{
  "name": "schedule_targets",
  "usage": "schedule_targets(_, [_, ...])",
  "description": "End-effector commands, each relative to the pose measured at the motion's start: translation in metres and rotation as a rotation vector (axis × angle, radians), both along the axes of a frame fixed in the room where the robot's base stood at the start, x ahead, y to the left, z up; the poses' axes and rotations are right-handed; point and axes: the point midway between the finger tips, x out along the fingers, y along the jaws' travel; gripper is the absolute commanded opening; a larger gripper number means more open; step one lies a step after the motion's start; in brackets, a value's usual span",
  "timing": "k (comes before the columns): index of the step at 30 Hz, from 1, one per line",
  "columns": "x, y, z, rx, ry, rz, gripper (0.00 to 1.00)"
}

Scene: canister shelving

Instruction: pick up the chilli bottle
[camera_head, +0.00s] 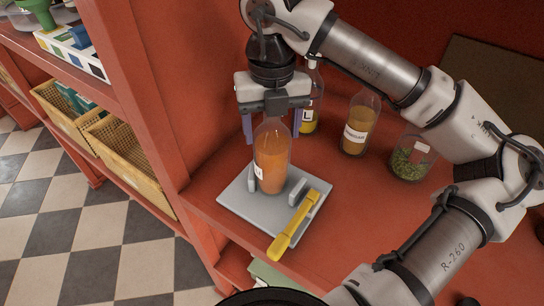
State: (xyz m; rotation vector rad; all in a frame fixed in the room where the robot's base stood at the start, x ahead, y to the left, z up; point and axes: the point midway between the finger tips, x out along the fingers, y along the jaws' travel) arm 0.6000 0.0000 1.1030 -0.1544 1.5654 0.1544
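A clear bottle with orange-red contents (270,165), seemingly the chilli bottle, stands upright on a grey plate (236,200) on the red shelf. Its label is turned mostly to the left and I cannot read it. My gripper (272,134) points down at the bottle's upper part. Its two bluish fingers are spread wide, one to each side of the neck in this view, with gaps between them and the glass. I cannot tell from this one view whether the fingers are level in depth with the neck.
A yellow-handled tool (293,225) lies on the plate's right side. Behind stand a yellow bottle (309,121), an amber labelled bottle (358,128) and a jar of green contents (409,160). A red upright panel (150,80) rises at left.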

Motion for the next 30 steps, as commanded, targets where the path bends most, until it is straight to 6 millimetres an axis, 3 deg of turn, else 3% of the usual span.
schedule_targets(2, [0.0001, 0.0000, 0.0002, 0.000, 0.000, 0.000, 0.52])
schedule_targets(14, [0.0001, 0.0000, 0.0005, 0.000, 0.000, 0.000, 0.00])
schedule_targets(30, [0.0031, 0.0032, 0.0090, 0.000, -0.003, 0.005, 0.00])
